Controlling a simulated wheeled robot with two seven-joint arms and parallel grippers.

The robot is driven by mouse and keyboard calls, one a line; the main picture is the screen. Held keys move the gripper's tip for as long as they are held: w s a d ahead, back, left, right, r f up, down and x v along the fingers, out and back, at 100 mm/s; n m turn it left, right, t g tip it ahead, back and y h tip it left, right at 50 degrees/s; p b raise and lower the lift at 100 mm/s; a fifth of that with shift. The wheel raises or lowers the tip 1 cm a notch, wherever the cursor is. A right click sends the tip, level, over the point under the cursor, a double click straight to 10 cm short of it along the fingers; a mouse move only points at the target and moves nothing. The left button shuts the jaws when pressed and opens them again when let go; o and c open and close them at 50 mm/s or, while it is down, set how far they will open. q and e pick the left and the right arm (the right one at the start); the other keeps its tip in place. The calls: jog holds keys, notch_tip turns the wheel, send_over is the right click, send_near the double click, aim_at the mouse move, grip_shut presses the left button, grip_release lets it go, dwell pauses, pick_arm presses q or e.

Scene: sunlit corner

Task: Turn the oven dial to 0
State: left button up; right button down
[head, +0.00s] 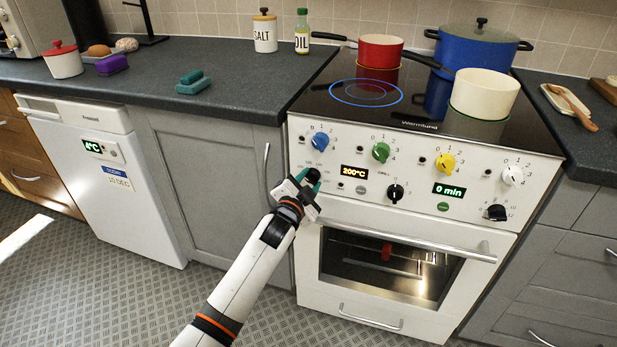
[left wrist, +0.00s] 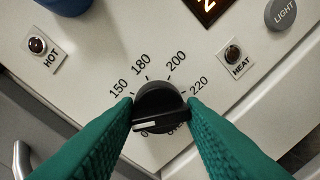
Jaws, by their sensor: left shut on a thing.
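The black oven dial (head: 313,174) is at the left end of the oven's control panel, beside the orange 200°C display (head: 354,172). My left gripper (head: 308,182) reaches it from below. In the left wrist view the dial (left wrist: 158,97) sits between my two green fingers, which are shut on it. The white line on its grip bar lies toward the left finger. Figures 150, 180, 200 and 220 show above the dial; markings below it are partly hidden by the bar and fingers. My right gripper is not in view.
A second black knob (head: 396,192) and the 0 min display (head: 449,191) lie to the right. The oven door handle (head: 410,242) runs below. Blue (head: 320,141), green (head: 380,152), yellow (head: 445,163) and white (head: 513,175) knobs line the panel. Pots stand on the hob.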

pick_arm(q)
jog(key=n+p, duration=0.2)
jog(key=n, duration=0.3)
jog(key=shift+r+h, duration=0.1)
jog(key=shift+h, duration=0.3)
jog(key=shift+n, duration=2.9)
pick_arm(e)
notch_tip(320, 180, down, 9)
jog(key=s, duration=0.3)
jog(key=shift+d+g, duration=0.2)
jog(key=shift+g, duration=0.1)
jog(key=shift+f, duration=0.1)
pick_arm(q)
jog(key=o, duration=1)
jog(key=shift+a+f, duration=0.1)
jog(key=shift+f, duration=0.1)
jog(key=shift+c, duration=0.2)
